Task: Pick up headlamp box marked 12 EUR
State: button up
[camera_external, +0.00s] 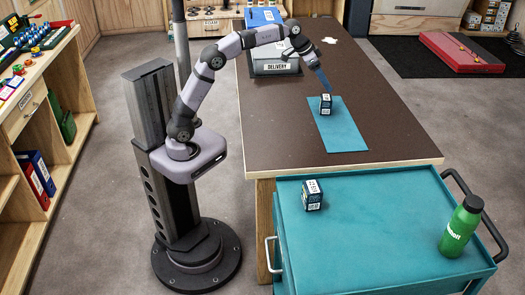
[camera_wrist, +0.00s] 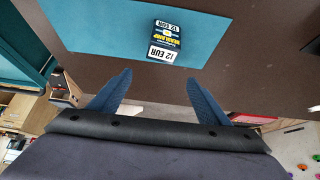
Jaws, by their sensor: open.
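The headlamp box (camera_external: 326,104) is a small dark box with white labels, standing on a teal mat (camera_external: 340,138) on the brown table. My gripper (camera_external: 327,86) is just above and behind the box in the external view. In the wrist view my gripper (camera_wrist: 159,76) has its two blue fingers spread apart with nothing between them. Whether a finger touches the box cannot be told from the external view.
A similar dark box (camera_external: 312,195) stands on the teal cart (camera_external: 375,240) in front of the table, its label too small to read surely. A green bottle (camera_external: 461,228) stands there too. A "DELIVERY" crate (camera_external: 277,68) is at the table's left. The table (camera_external: 390,115) right of the mat is clear.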

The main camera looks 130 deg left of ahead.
aim_at(325, 97)
notch_tip(325, 97, down, 6)
jog(key=shift+f, duration=0.1)
jog(key=shift+x, duration=3.65)
jog(key=shift+c, duration=0.3)
jog(key=c, duration=1.2)
